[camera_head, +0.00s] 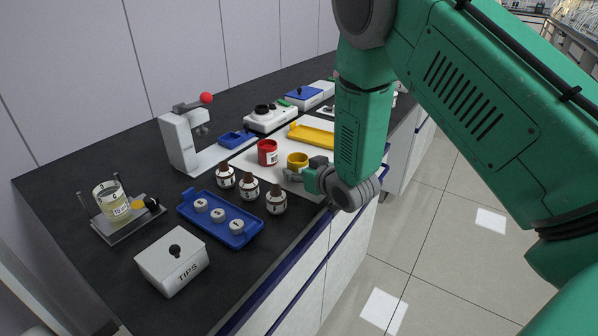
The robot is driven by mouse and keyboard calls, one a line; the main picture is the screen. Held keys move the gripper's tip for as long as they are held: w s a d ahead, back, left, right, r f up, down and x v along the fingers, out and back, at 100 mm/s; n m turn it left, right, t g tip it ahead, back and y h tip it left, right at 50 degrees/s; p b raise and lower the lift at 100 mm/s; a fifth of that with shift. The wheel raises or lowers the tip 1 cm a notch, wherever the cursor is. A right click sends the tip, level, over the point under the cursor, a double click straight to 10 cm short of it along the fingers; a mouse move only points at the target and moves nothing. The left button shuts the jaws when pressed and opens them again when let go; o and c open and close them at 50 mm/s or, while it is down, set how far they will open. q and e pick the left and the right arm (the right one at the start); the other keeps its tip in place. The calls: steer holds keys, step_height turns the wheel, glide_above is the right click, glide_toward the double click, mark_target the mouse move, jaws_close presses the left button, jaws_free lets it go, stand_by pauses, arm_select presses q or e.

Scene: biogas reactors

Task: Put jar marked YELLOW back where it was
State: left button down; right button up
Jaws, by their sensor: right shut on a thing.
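The yellow jar (297,158) is upright over the white mat (243,162), right of the red jar (267,150). I cannot tell whether its base touches the mat. My right gripper (302,172) reaches in from the right and is shut on the yellow jar. The gripper's fingers and wrist hide the jar's lower right part. The red jar stands upright on the mat with a white label facing front. My left gripper is not in view.
Several brown bottles (249,187) stand in front of the mat, close to my gripper. A blue tray (243,238) with white caps, a TIPS box (171,263) and a beaker (112,199) stand nearer. A yellow tray (312,135) lies behind. The bench edge is at right.

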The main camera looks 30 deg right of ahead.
steer(key=o, duration=1.3)
steer(key=shift+d+f, duration=0.1)
steer(key=shift+d, duration=0.2)
steer(key=shift+s+r, duration=0.2)
steer(key=v, duration=1.1)
steer(key=shift+s+r+p, duration=0.1)
steer(key=shift+s+p, duration=0.25)
